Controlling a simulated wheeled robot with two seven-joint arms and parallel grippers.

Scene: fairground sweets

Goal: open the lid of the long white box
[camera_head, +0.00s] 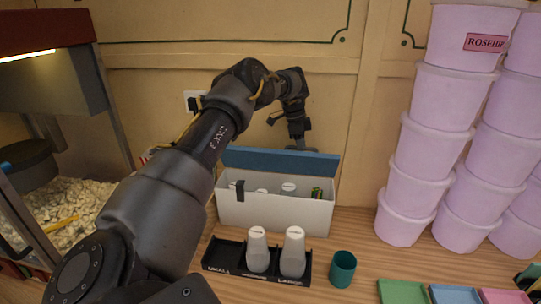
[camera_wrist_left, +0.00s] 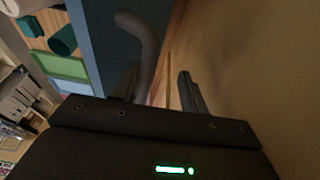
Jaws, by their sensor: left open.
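The long white box (camera_head: 272,214) stands on the counter against the back wall. Its blue lid (camera_head: 275,161) is raised at the back edge, and the inside shows white-capped items and a small green and red thing. A dark latch sits on the box's front left. My left gripper (camera_head: 299,143) points down at the top rear edge of the lid, toward its right end. In the left wrist view my left gripper (camera_wrist_left: 157,58) has its fingers apart, with the blue lid (camera_wrist_left: 98,30) beside one finger. Whether a finger touches the lid is unclear. My right gripper is out of view.
A black rack (camera_head: 230,257) with two white-capped bottles (camera_head: 293,252) stands in front of the box. A teal cup (camera_head: 342,269) is to its right. Stacked pink tubs (camera_head: 429,130) fill the right; a popcorn machine (camera_head: 60,205) is at left. The wall is close behind the lid.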

